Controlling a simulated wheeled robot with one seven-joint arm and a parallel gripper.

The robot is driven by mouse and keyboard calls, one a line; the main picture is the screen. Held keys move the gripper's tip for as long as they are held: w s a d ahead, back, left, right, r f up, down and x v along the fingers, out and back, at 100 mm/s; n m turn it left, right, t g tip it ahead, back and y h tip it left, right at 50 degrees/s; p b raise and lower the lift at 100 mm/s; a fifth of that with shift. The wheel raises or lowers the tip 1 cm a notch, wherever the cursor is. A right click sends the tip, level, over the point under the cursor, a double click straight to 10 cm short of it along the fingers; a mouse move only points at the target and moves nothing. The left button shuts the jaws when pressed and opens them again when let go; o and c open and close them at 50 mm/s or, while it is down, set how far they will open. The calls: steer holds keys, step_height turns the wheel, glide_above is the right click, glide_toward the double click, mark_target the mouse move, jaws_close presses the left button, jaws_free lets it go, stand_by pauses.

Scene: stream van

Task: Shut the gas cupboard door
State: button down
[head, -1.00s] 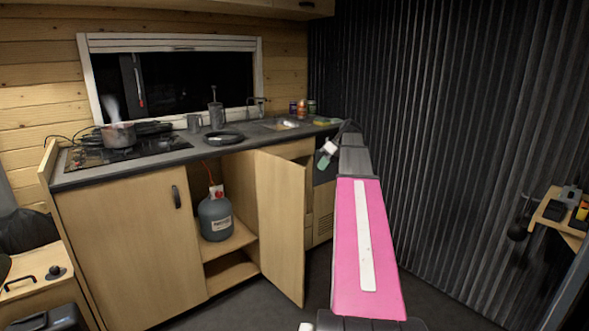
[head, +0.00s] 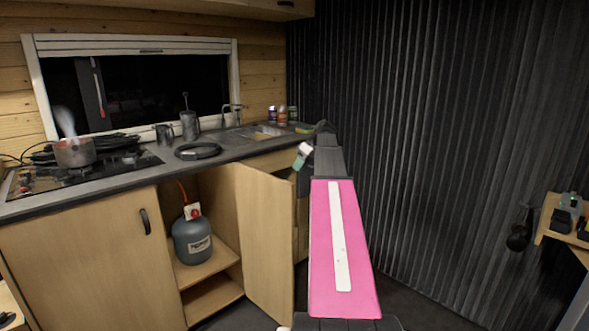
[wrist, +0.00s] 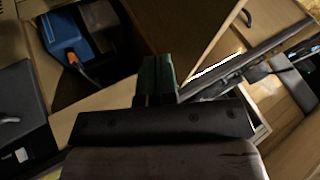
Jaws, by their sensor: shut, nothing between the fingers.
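The gas cupboard door (head: 264,245) is a pale wood panel. In the head view it stands well open, swung out from the right side of the cupboard opening. Inside, a grey gas bottle (head: 193,238) with a red-topped fitting and an orange hose stands on a shelf. My gripper (head: 300,160) is small in the head view, beyond my pink arm link, near the upper right of the door and the worktop edge. I cannot tell whether it touches the door. In the wrist view its dark green fingers (wrist: 157,75) are together and empty, with a brown panel just beyond.
A closed cupboard door (head: 95,265) is at left. A corrugated dark wall (head: 440,140) runs along the right, with a small shelf (head: 562,222).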

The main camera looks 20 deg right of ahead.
mark_target(280, 184)
steer(key=shift+s+a+f, duration=0.1)
steer(key=shift+a+f, duration=0.95)
steer(key=shift+a, duration=0.3)
steer(key=shift+s+a+f, duration=0.1)
steer(key=shift+a+f, duration=0.9)
steer(key=shift+a, duration=0.4)
steer(key=shift+s+a+f, duration=0.1)
steer(key=shift+a+f, duration=0.95)
steer(key=shift+a, duration=0.3)
steer(key=shift+a, duration=0.1)
